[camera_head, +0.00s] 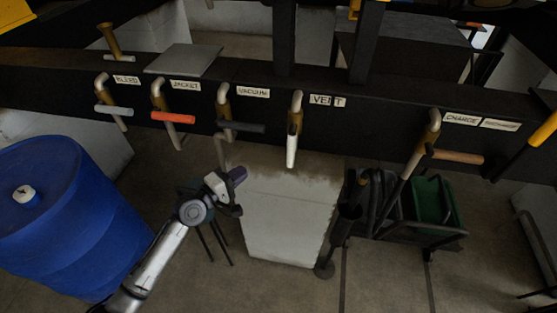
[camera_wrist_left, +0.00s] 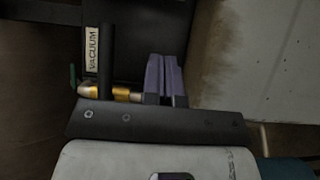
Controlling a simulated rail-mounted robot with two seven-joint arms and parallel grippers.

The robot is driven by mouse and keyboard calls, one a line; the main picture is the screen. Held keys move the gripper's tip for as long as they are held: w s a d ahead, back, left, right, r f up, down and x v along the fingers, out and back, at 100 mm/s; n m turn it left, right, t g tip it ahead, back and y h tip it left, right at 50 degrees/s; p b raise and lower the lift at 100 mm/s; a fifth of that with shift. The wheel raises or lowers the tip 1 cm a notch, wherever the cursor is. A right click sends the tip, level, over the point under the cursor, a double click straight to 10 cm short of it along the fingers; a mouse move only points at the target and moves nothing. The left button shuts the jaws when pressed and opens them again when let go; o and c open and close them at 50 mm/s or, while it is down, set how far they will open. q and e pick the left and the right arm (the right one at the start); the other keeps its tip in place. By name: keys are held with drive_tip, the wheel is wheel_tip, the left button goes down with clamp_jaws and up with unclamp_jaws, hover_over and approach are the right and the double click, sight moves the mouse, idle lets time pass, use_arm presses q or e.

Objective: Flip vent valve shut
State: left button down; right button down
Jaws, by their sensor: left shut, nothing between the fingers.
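The vent valve (camera_head: 296,106) is a brass fitting on the dark beam, left of the VENT label (camera_head: 327,100). Its white lever (camera_head: 291,150) points downward, in line with the pipe. My left gripper (camera_head: 238,175) is shut and empty, below and left of the white lever and apart from it. Its purple fingers (camera_wrist_left: 166,76) are together in the left wrist view. That view shows the vacuum valve (camera_wrist_left: 112,93) and its dark handle (camera_wrist_left: 107,48), but I cannot make out the vent lever there. My right gripper is not visible.
The vacuum valve's dark lever (camera_head: 241,127) lies crosswise above my left gripper. The jacket's orange lever (camera_head: 173,117), bleed's grey lever (camera_head: 113,109) and charge's wooden lever (camera_head: 457,156) also lie crosswise. A pale block (camera_head: 285,225) stands below; a blue drum (camera_head: 65,220) is at left.

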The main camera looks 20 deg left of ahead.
sight(292, 147)
use_arm(q)
drive_tip(key=shift+w, duration=0.15)
drive_tip(key=s+d+x, duration=0.1)
drive_tip(key=d+x, duration=0.1)
drive_tip(key=x, duration=1)
drive_tip(key=shift+w+d+b, duration=0.15)
drive_tip(key=shift+d+b, duration=0.3)
drive_tip(key=shift+d, duration=0.05)
drive_tip(key=shift+f, duration=0.1)
